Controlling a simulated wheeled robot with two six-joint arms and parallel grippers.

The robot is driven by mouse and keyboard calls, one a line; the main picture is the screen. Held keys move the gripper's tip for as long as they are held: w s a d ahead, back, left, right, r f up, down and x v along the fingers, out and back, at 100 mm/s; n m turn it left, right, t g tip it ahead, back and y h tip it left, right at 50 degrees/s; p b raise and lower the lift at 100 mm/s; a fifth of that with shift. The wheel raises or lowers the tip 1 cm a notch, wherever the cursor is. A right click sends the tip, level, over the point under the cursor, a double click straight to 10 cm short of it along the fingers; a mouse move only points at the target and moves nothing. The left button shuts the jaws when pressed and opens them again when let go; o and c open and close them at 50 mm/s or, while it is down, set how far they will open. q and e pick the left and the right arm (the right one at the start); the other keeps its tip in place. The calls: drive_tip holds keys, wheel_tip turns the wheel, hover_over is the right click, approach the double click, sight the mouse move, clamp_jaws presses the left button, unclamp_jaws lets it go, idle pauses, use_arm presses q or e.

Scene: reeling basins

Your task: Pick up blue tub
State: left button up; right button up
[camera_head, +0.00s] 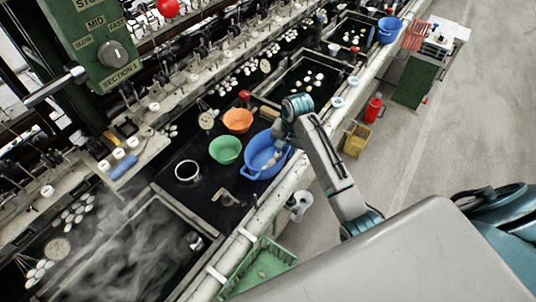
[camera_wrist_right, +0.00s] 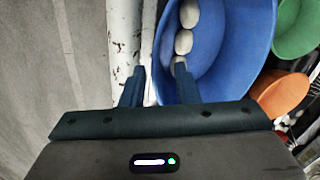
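The blue tub (camera_head: 255,165) sits on the dark basin deck by the pale front rail. In the right wrist view the blue tub (camera_wrist_right: 228,75) fills the upper middle, with a few pale oval cocoons (camera_wrist_right: 184,42) inside. My right gripper (camera_head: 279,136) is at the tub's right side. In the wrist view its two fingers (camera_wrist_right: 158,72) stand apart, one outside the near wall and one over the inside, with the rim between them. Contact with the rim cannot be told. My left gripper is not in view.
A green bowl (camera_head: 225,150) and an orange bowl (camera_head: 238,121) stand just left of and behind the tub. A second blue tub (camera_head: 389,30) is far up the rail. A green crate (camera_head: 262,268) and a yellow basket (camera_head: 357,141) stand below the rail.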

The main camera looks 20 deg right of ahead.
sight(284, 157)
drive_tip(key=shift+f+p, duration=0.45)
drive_tip(key=shift+f, duration=0.1)
wheel_tip(284, 157, down, 4)
drive_tip(key=shift+w+a+r+p, duration=0.1)
drive_tip(key=shift+r+p, duration=0.1)
drive_tip(key=shift+p, duration=0.7)
drive_tip(key=shift+f, duration=0.5)
clamp_jaws()
